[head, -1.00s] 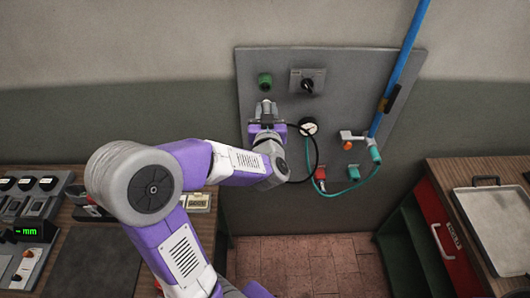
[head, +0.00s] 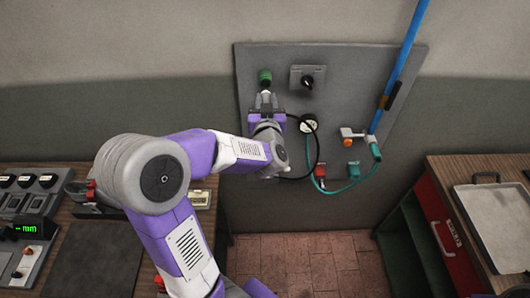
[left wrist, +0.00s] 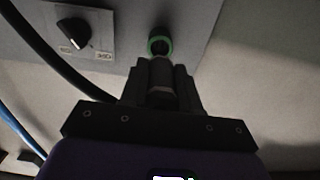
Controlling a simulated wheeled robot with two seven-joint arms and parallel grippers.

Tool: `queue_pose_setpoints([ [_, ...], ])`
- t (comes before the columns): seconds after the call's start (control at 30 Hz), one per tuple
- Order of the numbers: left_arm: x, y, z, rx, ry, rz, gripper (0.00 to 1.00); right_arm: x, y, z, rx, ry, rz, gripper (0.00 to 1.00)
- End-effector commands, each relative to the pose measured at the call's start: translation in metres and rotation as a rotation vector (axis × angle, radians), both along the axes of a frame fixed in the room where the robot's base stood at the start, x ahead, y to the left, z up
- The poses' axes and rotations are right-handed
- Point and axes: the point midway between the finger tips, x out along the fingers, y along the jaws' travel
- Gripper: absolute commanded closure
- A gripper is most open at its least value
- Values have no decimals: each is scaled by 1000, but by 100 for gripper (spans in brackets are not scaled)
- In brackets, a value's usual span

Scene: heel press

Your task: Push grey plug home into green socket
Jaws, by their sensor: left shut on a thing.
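The green socket (head: 265,76) sits at the upper left of the grey wall panel. It shows as a green ring with a dark opening in the left wrist view (left wrist: 160,45). My left gripper (head: 266,101) is just below the socket, shut on the grey plug (left wrist: 161,78). The plug points at the socket, its tip close to the ring's lower edge in the left wrist view. I cannot tell whether the tip touches or has entered the opening. The fingers hide much of the plug. My right gripper is not in view.
A black rotary switch (head: 307,82) is right of the socket. A round gauge (head: 308,123), a black cable (head: 317,150), a red fitting (head: 320,172) and a teal hose (head: 345,190) lie lower right. A blue pipe (head: 400,70) runs along the panel's right side.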

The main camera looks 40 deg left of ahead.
Motion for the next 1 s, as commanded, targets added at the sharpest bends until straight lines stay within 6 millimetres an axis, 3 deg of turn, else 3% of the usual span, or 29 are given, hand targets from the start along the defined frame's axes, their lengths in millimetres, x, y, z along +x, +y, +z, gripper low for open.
queue_pose_setpoints([
  [0.53,17,14,0,0,0,0,100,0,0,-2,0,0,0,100],
  [1.0,18,15,0,0,0,0,100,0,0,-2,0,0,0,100],
])
